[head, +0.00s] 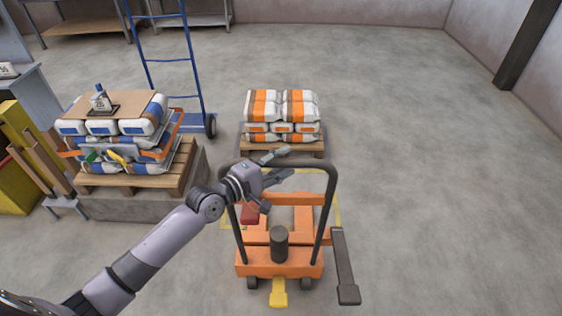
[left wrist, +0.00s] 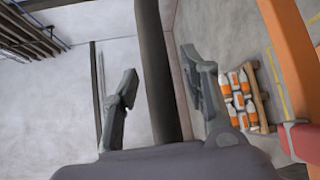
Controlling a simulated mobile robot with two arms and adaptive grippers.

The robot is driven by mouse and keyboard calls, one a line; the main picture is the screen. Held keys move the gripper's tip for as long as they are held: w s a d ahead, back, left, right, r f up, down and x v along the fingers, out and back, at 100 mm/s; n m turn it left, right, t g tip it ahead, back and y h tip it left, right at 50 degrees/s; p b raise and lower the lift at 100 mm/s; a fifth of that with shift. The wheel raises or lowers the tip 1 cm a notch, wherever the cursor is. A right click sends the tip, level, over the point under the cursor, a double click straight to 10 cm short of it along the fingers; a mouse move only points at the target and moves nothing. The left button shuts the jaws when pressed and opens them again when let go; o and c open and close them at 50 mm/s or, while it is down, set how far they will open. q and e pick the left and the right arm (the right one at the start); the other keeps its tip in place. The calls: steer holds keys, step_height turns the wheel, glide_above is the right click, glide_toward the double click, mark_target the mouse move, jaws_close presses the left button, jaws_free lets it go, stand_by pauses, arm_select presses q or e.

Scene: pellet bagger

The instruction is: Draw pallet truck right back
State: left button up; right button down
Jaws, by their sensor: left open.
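The orange pallet truck (head: 280,262) stands on the floor in the middle of the head view, with a dark hoop handle (head: 327,210) rising from its near end. My left gripper (head: 281,166) is open at the top bar of this handle. In the left wrist view the dark bar (left wrist: 165,70) runs between the two spread fingers (left wrist: 160,88), which are not closed on it. Whether a finger touches the bar cannot be told. The truck's orange forks (head: 290,218) point away from me, towards a wooden pallet (head: 310,149) of orange-and-white bags (head: 282,106). My right gripper is out of view.
A strapped stack of blue-and-white bags (head: 127,128) stands on a pallet upon a grey block (head: 150,206) at left. A blue hand truck (head: 165,60) stands behind it. A yellow pedal (head: 278,293) and a dark lever (head: 344,262) project from the truck. The floor at right is clear.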

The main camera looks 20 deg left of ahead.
arm_select(q)
steer(key=shift+c, duration=0.5)
jaws_close()
